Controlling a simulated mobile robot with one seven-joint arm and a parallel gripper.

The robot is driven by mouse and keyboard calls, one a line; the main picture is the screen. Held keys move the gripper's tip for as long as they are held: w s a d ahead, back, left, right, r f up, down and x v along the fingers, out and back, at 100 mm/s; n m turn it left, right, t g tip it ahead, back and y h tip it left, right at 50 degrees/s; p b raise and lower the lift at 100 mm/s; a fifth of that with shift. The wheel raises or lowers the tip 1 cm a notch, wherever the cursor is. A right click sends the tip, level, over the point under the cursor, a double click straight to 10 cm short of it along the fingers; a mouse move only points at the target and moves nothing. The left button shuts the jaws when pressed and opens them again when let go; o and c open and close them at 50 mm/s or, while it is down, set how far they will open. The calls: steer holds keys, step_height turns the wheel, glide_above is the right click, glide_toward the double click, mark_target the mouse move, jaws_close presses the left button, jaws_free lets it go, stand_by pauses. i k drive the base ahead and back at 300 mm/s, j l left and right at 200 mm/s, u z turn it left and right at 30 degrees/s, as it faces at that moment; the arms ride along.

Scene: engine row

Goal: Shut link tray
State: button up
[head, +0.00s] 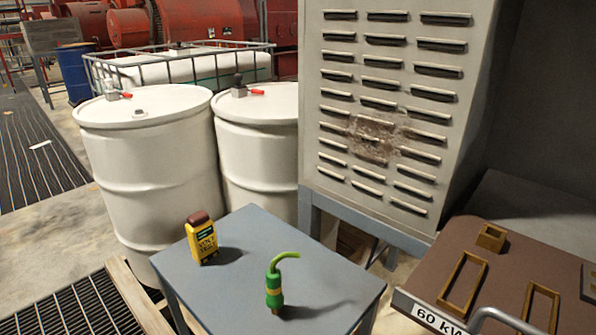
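The link tray (463,238) is at the lower right. It is a brown, flat tray with a white "60 kW" label (436,318) on its front edge and a curved grey handle (498,313) there. It appears to stand out from the dark grey recess behind it. Two brown rectangular frames and a small brown block (491,237) sit on it. Its right side and part of its front are cut off by the picture edge. My gripper is not in view.
A blue-grey table (236,289) stands left of the tray, with a yellow tester (202,241) and a green tool (274,288) on it. A louvred grey cabinet (385,100) rises behind. White drums (150,150) stand at the left.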

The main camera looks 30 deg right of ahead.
mark_target(479, 277)
steer(key=k+z, duration=0.2)
steer(key=z, duration=0.8)
steer(key=j+z, duration=0.1)
steer(key=z, duration=0.3)
steer(key=k+j+z, duration=0.1)
steer(key=z, duration=0.3)
steer(key=k+z, duration=0.25)
steer(key=k, duration=0.2)
steer(key=k+l+z, duration=0.2)
steer(key=k, duration=0.25)
